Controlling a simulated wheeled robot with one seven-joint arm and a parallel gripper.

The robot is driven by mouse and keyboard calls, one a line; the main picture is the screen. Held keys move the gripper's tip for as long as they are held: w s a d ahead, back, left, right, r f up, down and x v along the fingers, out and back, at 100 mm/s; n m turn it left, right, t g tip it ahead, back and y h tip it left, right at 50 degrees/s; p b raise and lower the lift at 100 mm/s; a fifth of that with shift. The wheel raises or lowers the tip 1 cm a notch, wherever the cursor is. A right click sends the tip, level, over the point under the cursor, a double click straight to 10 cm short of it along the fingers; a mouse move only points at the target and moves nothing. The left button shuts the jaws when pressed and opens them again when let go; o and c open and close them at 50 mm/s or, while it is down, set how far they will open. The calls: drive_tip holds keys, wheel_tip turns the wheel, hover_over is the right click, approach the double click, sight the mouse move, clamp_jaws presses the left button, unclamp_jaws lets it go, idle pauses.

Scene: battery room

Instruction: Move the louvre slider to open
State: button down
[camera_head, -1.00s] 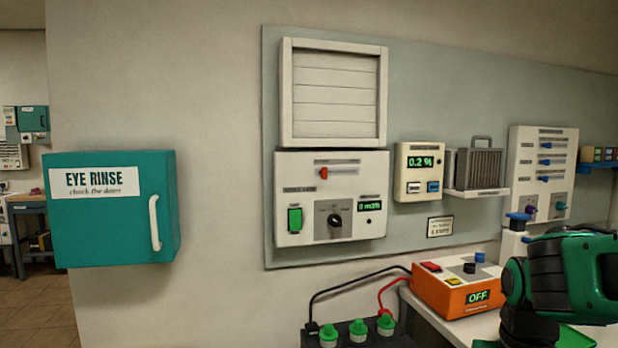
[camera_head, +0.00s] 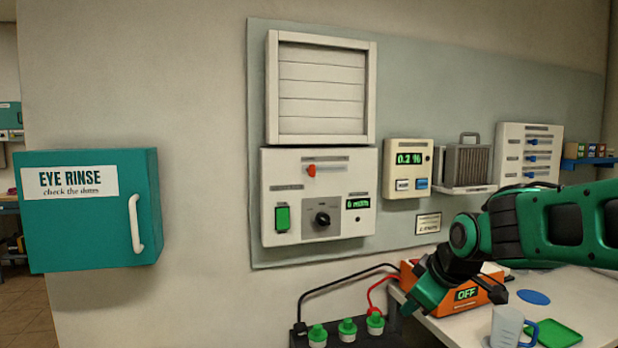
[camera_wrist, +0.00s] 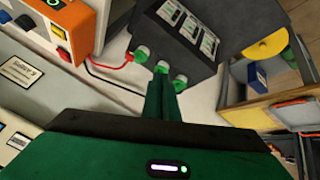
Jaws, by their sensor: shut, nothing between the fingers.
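The louvre (camera_head: 321,87) hangs on the wall board as a white frame with flat slats, which look shut. Below it is a white control panel (camera_head: 285,238). Near its top, the slider's red-orange knob (camera_head: 311,170) sits at the left end of a horizontal slot. My gripper (camera_head: 418,306) is low and to the right of the panel, in front of the orange box, well apart from the slider. In the wrist view its green fingers (camera_wrist: 162,97) are together and empty, pointing towards the battery's green caps. The slider is not seen in the wrist view.
The orange box (camera_head: 466,295) reading OFF stands on the white table behind my arm. A battery with green caps (camera_head: 347,327) and red and black cables is below the panel. A mug (camera_head: 507,327) stands on the table. A teal eye rinse cabinet (camera_head: 90,235) juts out at left.

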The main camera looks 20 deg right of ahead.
drive_tip(key=w+a+r+n+t+y, duration=0.2)
drive_tip(key=w+a+r+n+t, duration=0.55)
drive_tip(key=w+r, duration=0.55)
drive_tip(key=n+t+y, duration=0.2)
drive_tip(key=n+y, duration=0.2)
drive_tip(key=n, duration=0.5)
approach(311, 172)
drive_tip(key=s+a, duration=0.2)
drive_tip(key=a, duration=0.3)
drive_tip(key=shift+s, duration=0.1)
drive_tip(key=shift+w+d, duration=0.15)
drive_tip(key=shift+w, duration=1.45)
drive_tip(key=shift+w+d, duration=0.15)
drive_tip(key=shift+w, duration=1.45)
drive_tip(key=shift+w+d, duration=0.15)
drive_tip(key=shift+w, duration=1.4)
